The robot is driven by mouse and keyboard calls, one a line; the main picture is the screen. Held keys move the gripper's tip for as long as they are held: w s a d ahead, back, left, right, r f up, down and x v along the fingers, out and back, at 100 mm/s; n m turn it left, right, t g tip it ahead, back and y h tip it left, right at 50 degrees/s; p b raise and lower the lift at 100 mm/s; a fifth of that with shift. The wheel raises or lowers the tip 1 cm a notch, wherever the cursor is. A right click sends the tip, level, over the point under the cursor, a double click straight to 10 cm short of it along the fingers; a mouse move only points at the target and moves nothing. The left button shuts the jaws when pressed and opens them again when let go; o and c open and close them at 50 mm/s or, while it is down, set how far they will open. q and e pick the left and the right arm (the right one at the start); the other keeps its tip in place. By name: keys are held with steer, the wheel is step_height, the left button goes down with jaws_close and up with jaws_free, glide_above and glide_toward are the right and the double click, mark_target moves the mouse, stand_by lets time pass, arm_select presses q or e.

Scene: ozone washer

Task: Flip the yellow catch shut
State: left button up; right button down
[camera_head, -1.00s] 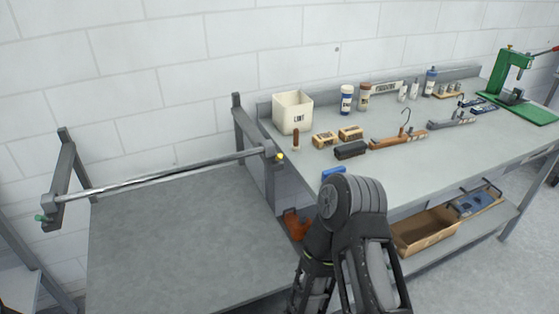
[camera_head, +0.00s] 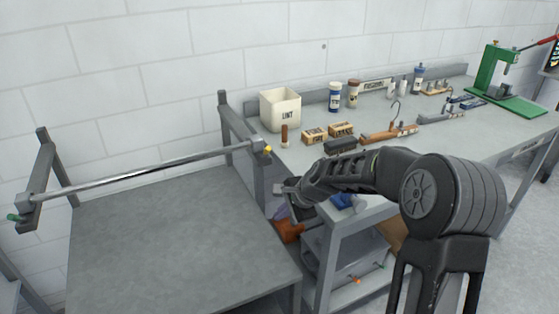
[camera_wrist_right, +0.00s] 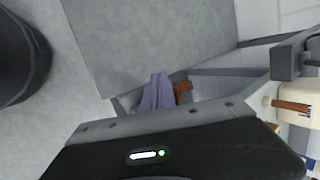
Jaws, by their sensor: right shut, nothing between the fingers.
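The yellow catch (camera_head: 267,149) is a small piece at the right end of the metal bar (camera_head: 150,172), on top of the grey right-hand rail (camera_head: 240,130). Its exact angle is too small to tell. My right gripper (camera_head: 282,188) reaches in from the right, below and slightly right of the catch and apart from it. It is shut and empty. The right wrist view shows a dark housing of mine across the bottom; the catch cannot be made out there. My left gripper is out of view.
A green piece (camera_head: 13,217) sits at the bar's left end. The grey table (camera_head: 170,240) under the bar is bare. A LINT bin (camera_head: 280,110), brown-handled tool (camera_head: 284,137) and boxes stand on the workbench.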

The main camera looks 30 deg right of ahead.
mark_target(267, 150)
steer(key=d+r+m+t+b, duration=0.1)
steer(key=d+r+m, duration=0.2)
steer(key=r, duration=0.7)
steer(key=d+r+m+t, duration=0.2)
steer(key=d+r, duration=0.4)
steer(key=r, duration=0.4)
steer(key=shift+s+m+b, duration=0.3)
steer(key=shift+m+b, duration=0.1)
steer(key=shift+m, duration=0.1)
steer(key=shift+a, duration=0.1)
steer(key=w+a+f+p, duration=0.2)
steer(key=w+a+f, duration=0.3)
steer(key=w, duration=0.4)
steer(key=shift+a+f, duration=0.15)
